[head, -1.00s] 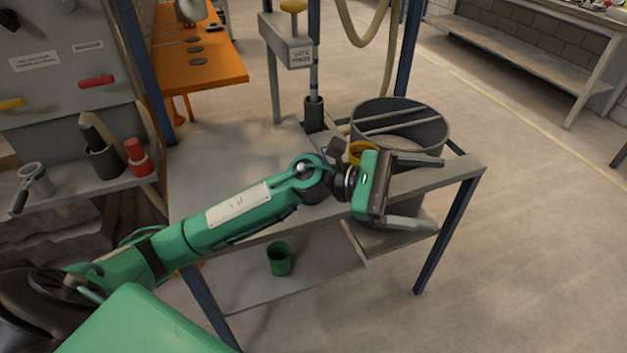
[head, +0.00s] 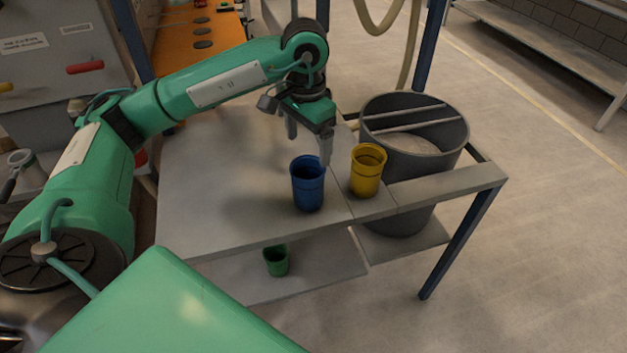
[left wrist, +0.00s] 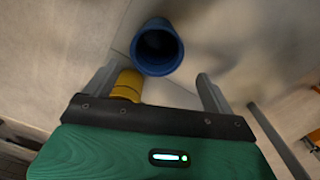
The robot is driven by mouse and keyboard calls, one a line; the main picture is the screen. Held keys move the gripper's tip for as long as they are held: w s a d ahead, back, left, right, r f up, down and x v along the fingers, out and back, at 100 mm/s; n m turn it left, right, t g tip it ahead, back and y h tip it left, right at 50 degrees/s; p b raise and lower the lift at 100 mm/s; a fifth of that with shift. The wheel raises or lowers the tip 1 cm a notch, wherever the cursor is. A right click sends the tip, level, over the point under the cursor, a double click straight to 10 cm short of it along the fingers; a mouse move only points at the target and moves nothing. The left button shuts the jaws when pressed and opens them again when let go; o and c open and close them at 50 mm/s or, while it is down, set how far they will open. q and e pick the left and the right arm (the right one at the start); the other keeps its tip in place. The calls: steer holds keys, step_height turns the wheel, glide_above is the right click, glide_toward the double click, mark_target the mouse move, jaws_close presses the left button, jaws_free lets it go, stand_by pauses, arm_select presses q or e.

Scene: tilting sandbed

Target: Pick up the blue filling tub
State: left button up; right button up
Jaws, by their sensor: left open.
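The blue filling tub (head: 308,184) stands upright on the grey table, near its front edge. My left gripper (head: 308,146) is open and points down, with its fingers just behind and above the tub in the head view. In the left wrist view the blue tub (left wrist: 158,48) shows its open mouth beyond the fingertips, roughly centred between the fingers (left wrist: 154,85). Nothing is between the fingers. My right gripper is not in view.
A yellow tub (head: 367,171) stands close to the right of the blue one. A large grey bin with bars (head: 415,150) is at the right. A green tub (head: 276,261) sits on the lower shelf. The tabletop (head: 212,190) left of the blue tub is clear.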

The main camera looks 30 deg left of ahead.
mark_target(309, 165)
arm_select(q)
step_height(309, 165, down, 7)
steer(key=shift+d+r, duration=0.1)
steer(key=shift+r, duration=0.1)
steer(key=f, duration=0.2)
steer(key=f+p, duration=0.1)
steer(key=f, duration=0.1)
steer(key=shift+s+d+f, duration=0.1)
steer(key=shift+s+d, duration=0.05)
steer(key=shift+s, duration=0.15)
steer(key=shift+f, duration=0.55)
steer(key=c, duration=1.1)
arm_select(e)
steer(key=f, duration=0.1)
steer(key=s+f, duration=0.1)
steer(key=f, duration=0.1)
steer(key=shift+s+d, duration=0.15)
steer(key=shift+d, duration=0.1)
